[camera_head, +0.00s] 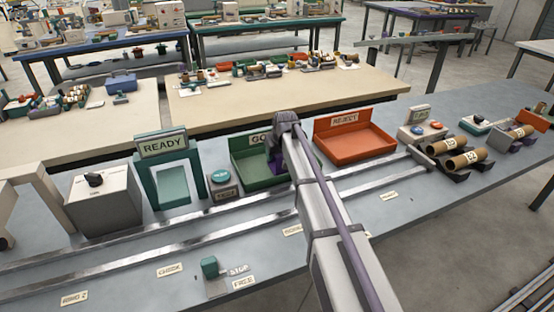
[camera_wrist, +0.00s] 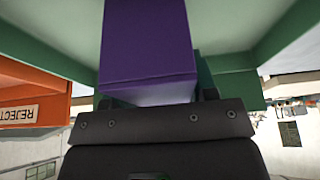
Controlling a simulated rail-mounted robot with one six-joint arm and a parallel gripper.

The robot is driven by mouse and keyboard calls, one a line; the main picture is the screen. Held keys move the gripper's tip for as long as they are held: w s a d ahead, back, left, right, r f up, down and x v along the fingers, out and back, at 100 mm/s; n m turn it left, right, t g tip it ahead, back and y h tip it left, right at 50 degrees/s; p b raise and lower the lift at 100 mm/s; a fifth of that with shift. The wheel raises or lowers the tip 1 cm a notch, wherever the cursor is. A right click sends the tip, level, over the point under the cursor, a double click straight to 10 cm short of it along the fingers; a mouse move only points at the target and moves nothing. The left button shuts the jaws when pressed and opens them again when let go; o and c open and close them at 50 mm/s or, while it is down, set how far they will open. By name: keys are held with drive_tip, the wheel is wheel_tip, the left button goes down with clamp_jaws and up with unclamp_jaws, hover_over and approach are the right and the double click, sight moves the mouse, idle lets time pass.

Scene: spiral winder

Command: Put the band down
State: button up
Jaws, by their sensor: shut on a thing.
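My gripper (camera_head: 273,150) is over the green tray (camera_head: 243,175), left of the orange reject tray; my arm covers part of the tray and its sign. In the wrist view, which is upside down, my gripper (camera_wrist: 157,100) is shut on a purple, block-like thing that I take to be the band (camera_wrist: 148,45). The fingertips are mostly hidden behind it. The green tray's walls (camera_wrist: 225,25) show on both sides of it. I cannot tell whether the purple thing touches the tray floor.
The orange reject tray (camera_head: 352,147) stands close on the right. A button box (camera_head: 223,186) and the READY frame (camera_head: 146,180) stand on the left. Metal rails (camera_head: 130,236) run in front. Cardboard cores (camera_head: 465,160) lie at the far right.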

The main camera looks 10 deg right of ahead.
drive_tip(key=o, duration=0.9)
drive_tip(key=shift+r+p, duration=0.35)
drive_tip(key=shift+r, duration=0.05)
drive_tip(key=p+v, duration=1)
drive_tip(key=v, duration=0.1)
drive_tip(key=shift+s+d+r+p, duration=0.1)
drive_tip(key=shift+r+p, duration=0.25)
drive_tip(key=shift+r, duration=0.05)
drive_tip(key=shift+s+f, duration=0.1)
drive_tip(key=shift+f, duration=0.05)
drive_tip(key=s+g, duration=0.1)
drive_tip(key=s, duration=0.9)
drive_tip(key=s+f+m+g, duration=0.1)
drive_tip(key=s+g, duration=0.1)
drive_tip(key=s, duration=0.8)
drive_tip(key=s+a+m+g, duration=0.1)
drive_tip(key=s, duration=0.9)
drive_tip(key=shift+s+a+f+g+h, duration=0.1)
drive_tip(key=shift+s+f+g+h, duration=0.1)
drive_tip(key=shift+s+g+h, duration=0.15)
